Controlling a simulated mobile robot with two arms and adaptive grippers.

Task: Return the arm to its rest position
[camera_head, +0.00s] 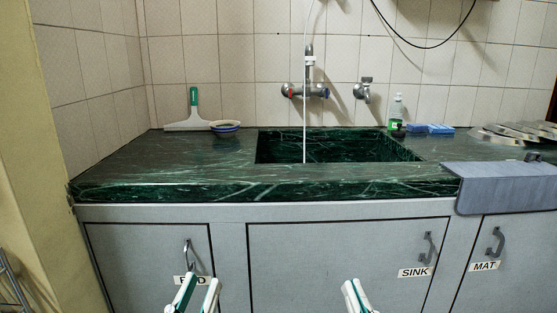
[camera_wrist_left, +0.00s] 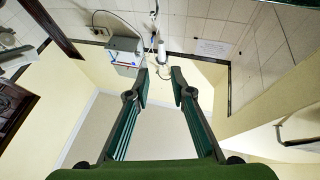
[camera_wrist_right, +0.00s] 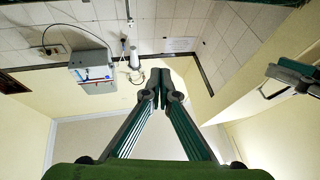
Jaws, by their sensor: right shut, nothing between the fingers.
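My left gripper (camera_head: 197,286) is low in the head view, in front of the left cabinet door. Its fingers stand apart with nothing between them, as the left wrist view (camera_wrist_left: 160,74) also shows. My right gripper (camera_head: 355,288) is low in front of the middle cabinet door. Its fingertips meet in the right wrist view (camera_wrist_right: 160,74) and hold nothing. Both grippers are below the counter edge and apart from each other. My arms behind the grippers are out of the head view.
The green marble counter (camera_head: 115,172) has a sink (camera_head: 335,146) under a tap (camera_head: 308,90) with a thin white stream or tube. A squeegee (camera_head: 187,122), a bowl (camera_head: 225,126), a soap bottle (camera_head: 397,108), blue sponges (camera_head: 440,129) and metal lids (camera_head: 500,134) stand on it. A grey mat (camera_head: 505,187) hangs over the right edge.

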